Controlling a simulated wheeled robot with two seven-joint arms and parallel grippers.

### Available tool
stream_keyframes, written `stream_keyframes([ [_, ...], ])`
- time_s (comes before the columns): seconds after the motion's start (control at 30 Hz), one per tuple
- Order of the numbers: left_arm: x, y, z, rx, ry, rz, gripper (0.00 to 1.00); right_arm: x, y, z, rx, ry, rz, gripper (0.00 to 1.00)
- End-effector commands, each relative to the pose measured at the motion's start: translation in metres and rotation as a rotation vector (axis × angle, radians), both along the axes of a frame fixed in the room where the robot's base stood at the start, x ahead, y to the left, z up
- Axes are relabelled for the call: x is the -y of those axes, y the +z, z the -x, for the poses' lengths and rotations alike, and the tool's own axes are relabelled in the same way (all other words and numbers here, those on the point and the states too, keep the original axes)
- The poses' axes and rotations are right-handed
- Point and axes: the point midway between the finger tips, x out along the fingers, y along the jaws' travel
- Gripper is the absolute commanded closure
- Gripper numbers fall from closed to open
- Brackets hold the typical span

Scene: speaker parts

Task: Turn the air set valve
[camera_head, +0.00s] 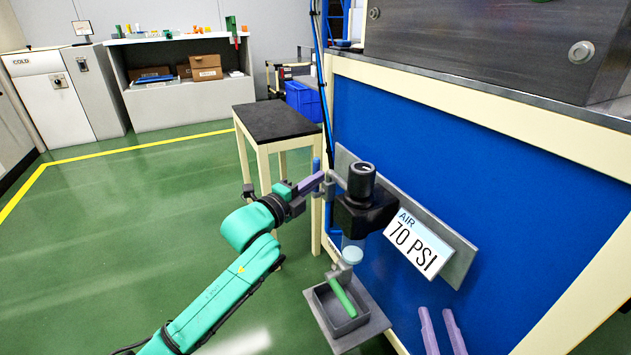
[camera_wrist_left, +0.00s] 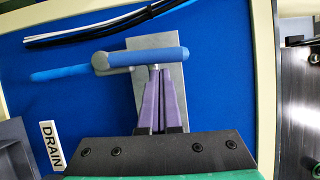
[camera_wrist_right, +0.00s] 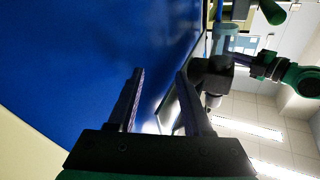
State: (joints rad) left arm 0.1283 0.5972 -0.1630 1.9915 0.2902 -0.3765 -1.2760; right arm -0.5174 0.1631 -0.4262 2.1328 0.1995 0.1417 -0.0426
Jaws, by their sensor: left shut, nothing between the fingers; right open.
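The air set (camera_head: 362,215) is a black regulator with a round knob (camera_head: 361,178) on a grey plate, beside the "AIR 70 PSI" sign (camera_head: 417,243). A green handle (camera_head: 342,297) sits below it. A valve with a blue handle (camera_wrist_left: 147,57) is on a grey plate on the blue panel. My left gripper (camera_head: 320,179) is shut and empty; its fingertips (camera_wrist_left: 159,72) are at the edge of the blue handle, and I cannot tell whether they touch. My right gripper (camera_wrist_right: 160,74) is open and empty, at the lower right of the head view (camera_head: 436,311), apart from the air set.
A grey tray (camera_head: 370,331) sits below the air set. A small black-topped table (camera_head: 273,119) stands behind my left arm. A "DRAIN" sign (camera_wrist_left: 52,146) is on the panel.

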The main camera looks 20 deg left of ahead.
Motion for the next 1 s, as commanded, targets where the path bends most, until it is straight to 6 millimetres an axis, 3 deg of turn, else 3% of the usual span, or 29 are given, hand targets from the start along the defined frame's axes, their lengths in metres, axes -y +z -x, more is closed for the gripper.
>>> stream_keyframes([
  [0.33,-0.001,0.002,-0.001,-0.007,-0.001,0.006,1.00,-0.001,-0.008,0.002,-0.040,0.005,0.006,0.50],
  [0.43,-0.002,0.003,-0.002,-0.015,-0.002,0.017,1.00,-0.003,-0.053,0.025,-0.180,0.024,0.035,0.50],
  [0.7,-0.008,0.005,-0.006,-0.040,-0.001,0.045,1.00,-0.008,-0.115,0.073,-0.410,0.067,0.072,0.50],
  [0.83,-0.010,0.004,-0.007,-0.050,0.000,0.057,1.00,-0.009,-0.137,0.095,-0.497,0.084,0.084,0.50],
  [1.0,-0.012,0.003,-0.008,-0.055,0.001,0.063,1.00,-0.009,-0.150,0.109,-0.548,0.094,0.091,0.50],
])
